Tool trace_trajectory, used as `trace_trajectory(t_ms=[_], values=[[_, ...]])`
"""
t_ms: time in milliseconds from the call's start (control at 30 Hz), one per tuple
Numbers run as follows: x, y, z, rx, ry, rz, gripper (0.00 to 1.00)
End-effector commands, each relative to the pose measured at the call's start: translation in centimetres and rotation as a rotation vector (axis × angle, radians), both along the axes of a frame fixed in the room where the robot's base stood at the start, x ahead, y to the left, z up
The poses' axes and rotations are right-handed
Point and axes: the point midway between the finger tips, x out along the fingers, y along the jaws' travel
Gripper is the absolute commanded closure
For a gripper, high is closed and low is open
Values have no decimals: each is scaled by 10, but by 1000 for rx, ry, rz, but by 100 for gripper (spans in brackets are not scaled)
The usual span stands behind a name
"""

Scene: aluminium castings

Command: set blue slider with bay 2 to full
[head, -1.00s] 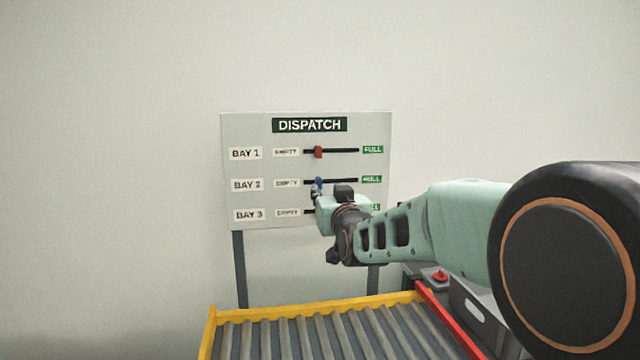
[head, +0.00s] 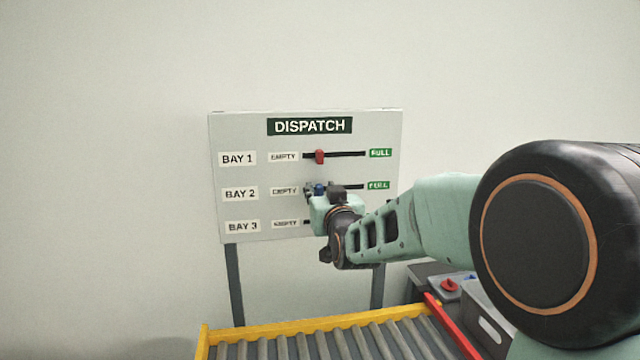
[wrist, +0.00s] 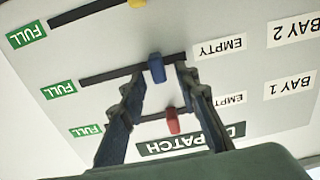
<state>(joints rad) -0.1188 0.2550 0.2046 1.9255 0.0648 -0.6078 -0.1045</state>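The blue slider (head: 319,188) sits on the bay 2 track of the dispatch board (head: 222,175), nearer the EMPTY label (head: 284,191) than the green FULL label (head: 378,185). In the wrist view, which is upside down, the blue slider (wrist: 156,68) shows between my two fingertips. My gripper (wrist: 160,77) is open, with one finger on each side of the slider and visible gaps. In the head view my gripper (head: 319,191) is at the bay 2 row, partly covering the track.
A red slider (head: 319,157) sits on the bay 1 track above, and a yellow slider (wrist: 137,2) shows on the bay 3 track. A roller conveyor (head: 300,326) with a yellow edge lies below the board. A red button (head: 450,285) and grey bin (head: 484,322) are at lower right.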

Motion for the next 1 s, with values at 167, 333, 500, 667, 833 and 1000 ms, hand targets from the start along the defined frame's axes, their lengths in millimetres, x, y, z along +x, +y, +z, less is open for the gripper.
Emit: trace_trajectory(t_ms=[167, 333, 500, 667, 833, 1000], values=[[-1, 1, 0, 0, 1, 1, 71], [-1, 0, 0, 0, 1, 0, 71], [0, 0, 0, 0, 1, 0, 81], [0, 0, 0, 0, 0, 0, 99], [0, 0, 0, 0, 0, 0, 100], [0, 0, 0, 0, 0, 0, 100]])
